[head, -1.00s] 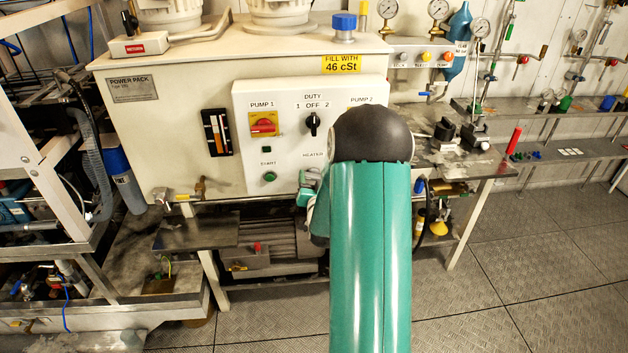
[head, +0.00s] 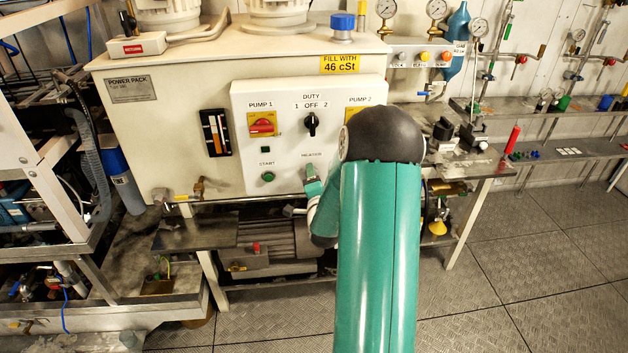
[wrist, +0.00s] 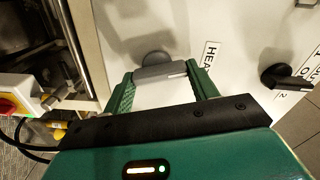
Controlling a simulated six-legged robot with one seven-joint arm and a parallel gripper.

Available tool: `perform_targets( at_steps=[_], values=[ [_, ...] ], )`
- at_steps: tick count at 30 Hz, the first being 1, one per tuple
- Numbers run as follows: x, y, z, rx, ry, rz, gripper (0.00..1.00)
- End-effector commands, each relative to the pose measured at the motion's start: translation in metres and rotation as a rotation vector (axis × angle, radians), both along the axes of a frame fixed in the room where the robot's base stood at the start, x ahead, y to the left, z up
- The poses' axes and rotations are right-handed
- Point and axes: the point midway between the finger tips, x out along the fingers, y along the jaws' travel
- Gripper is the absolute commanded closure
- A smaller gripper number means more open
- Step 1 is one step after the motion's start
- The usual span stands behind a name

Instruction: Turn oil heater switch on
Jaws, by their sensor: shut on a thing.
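The heater switch (wrist: 158,70) is a grey knob with a pale mark toward one end, on the white control panel (wrist: 235,20). In the wrist view it sits between the two green fingers of my gripper (wrist: 161,74), which are shut on it. The "HEATER" label (wrist: 212,55) is partly visible beside it. In the head view my gripper (head: 313,182) is at the panel's lower edge, just below the heater label (head: 312,155). The switch itself is hidden there by my gripper and arm.
The black duty switch (head: 311,124), the red and yellow pump 1 switch (head: 262,124) and the green start button (head: 268,176) are on the same panel. In the wrist view, a red and yellow switch box (wrist: 20,96) is at the left edge.

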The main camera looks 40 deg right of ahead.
Motion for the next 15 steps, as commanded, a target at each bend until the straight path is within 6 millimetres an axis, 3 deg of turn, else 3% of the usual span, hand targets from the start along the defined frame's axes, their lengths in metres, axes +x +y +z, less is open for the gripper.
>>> perform_targets(
  at_steps=[15],
  values=[
    [-0.0012, 0.0, -0.0022, 0.244, -0.163, 0.0, 0.65]
  ],
)
